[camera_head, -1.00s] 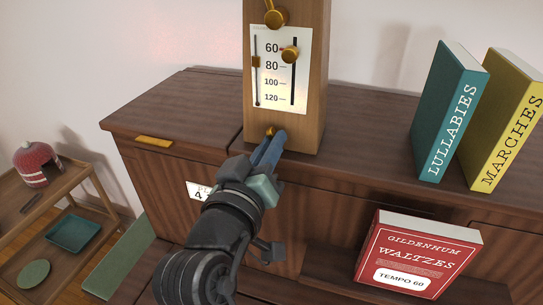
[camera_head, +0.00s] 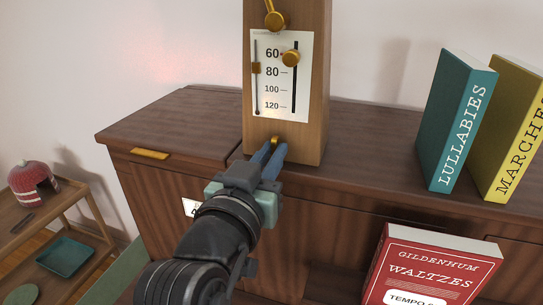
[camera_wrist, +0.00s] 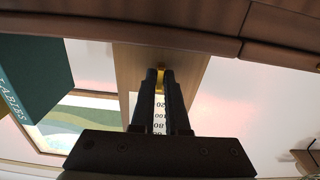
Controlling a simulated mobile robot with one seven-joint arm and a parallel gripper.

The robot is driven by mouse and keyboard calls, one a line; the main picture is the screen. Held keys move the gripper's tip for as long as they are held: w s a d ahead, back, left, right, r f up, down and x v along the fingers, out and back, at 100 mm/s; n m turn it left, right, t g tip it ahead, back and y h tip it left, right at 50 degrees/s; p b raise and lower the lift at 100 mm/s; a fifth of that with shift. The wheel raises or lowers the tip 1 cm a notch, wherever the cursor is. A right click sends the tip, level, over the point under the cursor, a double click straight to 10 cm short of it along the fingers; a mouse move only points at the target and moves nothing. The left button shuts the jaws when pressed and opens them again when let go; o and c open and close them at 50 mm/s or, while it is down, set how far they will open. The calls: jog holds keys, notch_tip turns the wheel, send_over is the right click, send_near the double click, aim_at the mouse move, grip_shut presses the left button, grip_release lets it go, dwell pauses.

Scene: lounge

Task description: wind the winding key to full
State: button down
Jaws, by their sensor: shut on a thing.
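The winding key (camera_head: 275,141) is a small brass piece low on the front of the tall wooden metronome case (camera_head: 312,140). My gripper (camera_head: 270,152) reaches it from the front, with its two blue-grey fingers shut on the key. In the wrist view, the brass key (camera_wrist: 160,78) shows between the dark fingertips (camera_wrist: 160,73); the fingers hide part of it. The white dial plate (camera_head: 280,104) above reads 60 to 120. A brass knob (camera_head: 291,58) sits near 60 in the right slot. A small brass marker (camera_head: 256,68) sits high in the left slot.
The metronome stands on a dark wooden cabinet (camera_head: 185,120). A teal book (camera_head: 455,120) and a yellow book (camera_head: 512,130) stand to its right. A red book marked tempo (camera_head: 430,265) is lower right. A wooden cart (camera_head: 75,190) stands at left.

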jog(key=c, duration=0.9)
grip_release()
jog(key=p+v, duration=0.5)
jog(key=v, duration=0.8)
jog(key=shift+r, duration=0.1)
